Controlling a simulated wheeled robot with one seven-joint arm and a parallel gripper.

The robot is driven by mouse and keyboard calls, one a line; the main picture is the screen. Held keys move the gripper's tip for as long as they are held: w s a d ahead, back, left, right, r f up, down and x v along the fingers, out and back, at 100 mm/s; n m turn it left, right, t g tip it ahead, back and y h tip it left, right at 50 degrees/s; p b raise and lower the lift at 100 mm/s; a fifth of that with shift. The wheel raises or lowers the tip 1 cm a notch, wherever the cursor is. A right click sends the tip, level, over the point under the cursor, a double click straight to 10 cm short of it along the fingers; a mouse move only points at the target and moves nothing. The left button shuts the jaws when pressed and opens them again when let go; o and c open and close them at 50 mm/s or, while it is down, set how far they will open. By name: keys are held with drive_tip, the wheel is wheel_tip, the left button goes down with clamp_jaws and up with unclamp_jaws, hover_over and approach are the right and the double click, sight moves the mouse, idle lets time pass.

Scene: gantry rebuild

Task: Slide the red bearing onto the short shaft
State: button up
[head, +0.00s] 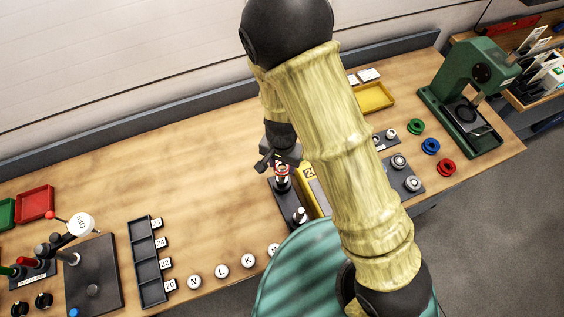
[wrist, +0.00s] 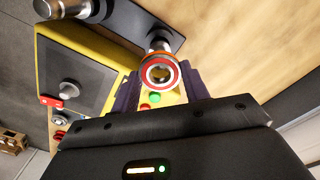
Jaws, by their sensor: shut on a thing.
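The red bearing (wrist: 174,76), a ring with a red rim, is held between the dark fingers of my gripper (wrist: 160,88). In the head view my gripper (head: 281,163) is over one shaft (head: 283,183) of a dark base plate (head: 291,206), with the red rim at that shaft's top. The wrist view shows this shaft (wrist: 159,43) directly behind the bearing, apparently in line with it. Whether the bearing is around the shaft or just off its end, I cannot tell. A second shaft (head: 300,215) stands on the same plate. Which shaft is shorter is unclear.
A yellow device with a grey panel (wrist: 75,82) stands close beside the shaft plate. Green (head: 415,127), blue (head: 431,146) and red (head: 446,167) round parts lie at the right, near a green press (head: 466,85).

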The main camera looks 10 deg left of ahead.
drive_tip(key=shift+f+b, duration=1.05)
drive_tip(key=shift+f, duration=0.3)
drive_tip(key=o, duration=1.2)
wheel_tip(320, 180, up, 17)
drive_tip(key=shift+r, duration=0.2)
idle(0.8)
